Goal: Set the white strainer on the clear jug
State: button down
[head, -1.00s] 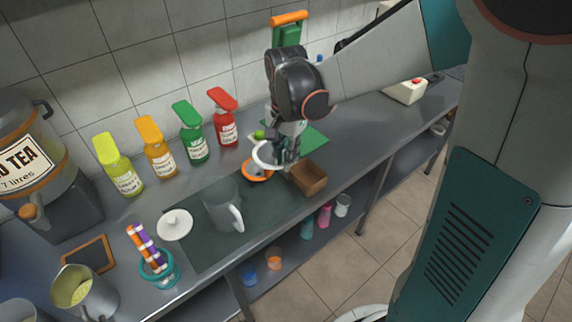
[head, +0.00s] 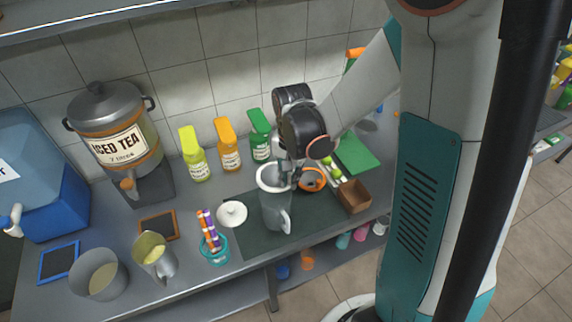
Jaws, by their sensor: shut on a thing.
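The white strainer (head: 264,183) shows as a pale ring in the head view. My gripper (head: 287,178) is shut on the strainer's right side, and its fingers are partly hidden by the wrist. The clear jug (head: 273,212) stands upright on the dark mat, with its handle towards the front right. The strainer is over the jug's mouth and hides most of its rim. I cannot tell whether the strainer touches the rim or hovers just above it.
An orange ring-shaped item (head: 318,184) and a brown box (head: 354,197) are right of the jug. A white lid (head: 232,214) and a teal cup (head: 216,255) with coloured sticks are to its left. Several bottles (head: 230,158) stand behind. The mat's front (head: 258,246) is clear.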

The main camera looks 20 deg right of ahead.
jog(key=shift+a, duration=0.25)
jog(key=shift+f+b, duration=1.55)
jog(key=shift+f, duration=0.85)
jog(key=shift+f+b, duration=1.8)
jog(key=shift+f, duration=0.05)
jog(key=shift+s, duration=0.1)
jog(key=c, duration=1.5)
grip_release()
jog(key=shift+f, duration=0.1)
jog(key=shift+o, duration=0.5)
jog(key=o, duration=0.4)
jog(key=shift+c, duration=0.2)
